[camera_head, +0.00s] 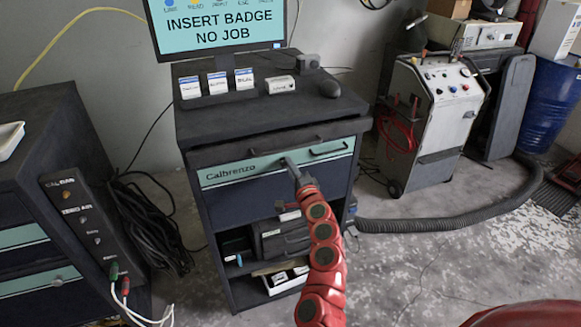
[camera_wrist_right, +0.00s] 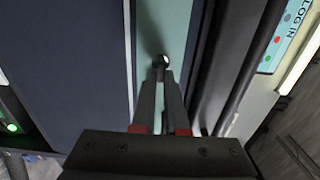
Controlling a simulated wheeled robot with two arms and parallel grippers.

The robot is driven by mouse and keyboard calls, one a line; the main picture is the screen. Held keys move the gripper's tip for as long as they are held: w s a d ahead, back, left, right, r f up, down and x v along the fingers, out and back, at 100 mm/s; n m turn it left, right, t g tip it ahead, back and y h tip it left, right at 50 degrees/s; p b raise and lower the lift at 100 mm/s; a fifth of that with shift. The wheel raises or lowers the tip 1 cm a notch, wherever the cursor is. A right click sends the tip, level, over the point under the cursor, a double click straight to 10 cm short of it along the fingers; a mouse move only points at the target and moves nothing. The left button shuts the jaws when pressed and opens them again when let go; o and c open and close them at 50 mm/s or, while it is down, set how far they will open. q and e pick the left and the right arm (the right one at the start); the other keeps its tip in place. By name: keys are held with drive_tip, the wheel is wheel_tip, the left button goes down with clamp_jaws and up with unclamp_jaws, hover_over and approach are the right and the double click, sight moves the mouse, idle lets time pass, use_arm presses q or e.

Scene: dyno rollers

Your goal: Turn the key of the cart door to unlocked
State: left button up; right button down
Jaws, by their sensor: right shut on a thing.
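The dark cart (camera_head: 205,120) stands in the middle of the head view. Its door has a teal band (camera_head: 232,175) marked "Calbrenzo" over a dark blue panel. My right gripper (camera_head: 289,165) is at the teal band. In the right wrist view its two fingers (camera_wrist_right: 161,73) come together on a small shiny key (camera_wrist_right: 162,60) at the door face, with a dark shadow beside it. The fingers hide much of the key, so I cannot tell its turn angle. In the head view the key is hidden by my gripper. My left gripper is not in view.
A monitor (camera_head: 225,32) reading "INSERT BADGE NO JOB" stands on the cart. Open shelves (camera_head: 285,280) with boxes lie below. A dark cabinet (camera_head: 40,170) stands left; a white wheeled machine (camera_head: 440,125) and a hose (camera_head: 440,222) are right.

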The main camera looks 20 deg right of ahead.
drive_tip(key=c, duration=0.9)
unclamp_jaws()
drive_tip(key=shift+c, duration=0.2)
drive_tip(key=shift+s, duration=0.15)
drive_tip(key=s+b, duration=0.2)
drive_tip(key=s, duration=1.5)
drive_tip(key=shift+d+b, duration=0.3)
drive_tip(key=shift+b, duration=0.05)
